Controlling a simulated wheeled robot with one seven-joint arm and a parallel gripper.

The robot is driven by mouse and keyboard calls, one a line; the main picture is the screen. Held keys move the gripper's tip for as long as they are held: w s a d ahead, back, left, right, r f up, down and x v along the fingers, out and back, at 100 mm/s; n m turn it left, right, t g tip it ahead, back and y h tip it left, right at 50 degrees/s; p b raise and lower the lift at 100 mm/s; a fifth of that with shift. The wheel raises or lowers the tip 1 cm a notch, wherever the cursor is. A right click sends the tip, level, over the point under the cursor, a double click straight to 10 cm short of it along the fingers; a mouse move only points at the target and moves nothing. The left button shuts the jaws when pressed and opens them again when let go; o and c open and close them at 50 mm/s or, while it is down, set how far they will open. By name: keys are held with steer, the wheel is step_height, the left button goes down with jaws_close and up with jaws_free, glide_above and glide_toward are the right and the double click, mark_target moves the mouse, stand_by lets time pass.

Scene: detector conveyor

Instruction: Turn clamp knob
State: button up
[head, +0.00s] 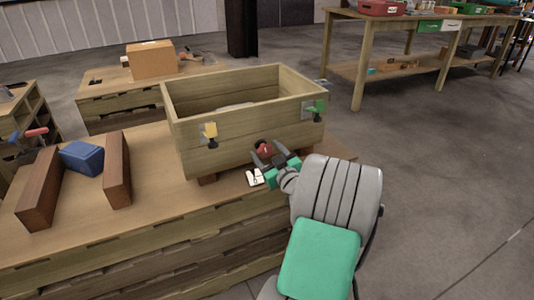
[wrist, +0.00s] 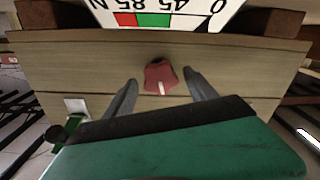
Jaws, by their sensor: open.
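The red clamp knob (wrist: 160,76) has a pale pointer mark and sits on the wooden box's side panel. My gripper (wrist: 160,78) is open, with one finger on each side of the knob and a visible gap at each. In the head view my gripper (head: 268,156) is at the box's right front face, with the red knob (head: 264,148) partly hidden by it. A white scale plate (wrist: 165,12) with red and green bands and the marks 0, 45, 85 and N shows upside down in the wrist view. The wooden box (head: 245,128) stands on a workbench.
A yellow fitting (head: 210,133) and a green one (head: 315,110) stick out of the box front. Brown blocks (head: 117,170) and a blue block (head: 82,157) lie at the left of the workbench (head: 160,215). Open floor (head: 440,190) is at the right.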

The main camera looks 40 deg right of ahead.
steer(key=shift+c, duration=0.3)
steer(key=c, duration=1.3)
steer(key=shift+m, duration=0.3)
steer(key=m, duration=0.3)
steer(key=m+p, duration=0.1)
steer(key=m, duration=0.4)
steer(key=shift+d+p, duration=0.1)
steer(key=shift+p, duration=0.2)
steer(key=m+p, duration=0.2)
steer(key=m, duration=0.2)
steer(key=shift+s+d+f+m+p, duration=0.1)
steer(key=shift+m+p, duration=0.35)
steer(key=shift+m, duration=0.6)
steer(key=shift+f+m+p, duration=0.1)
steer(key=shift+m+p, duration=0.3)
steer(key=shift+m, duration=0.65)
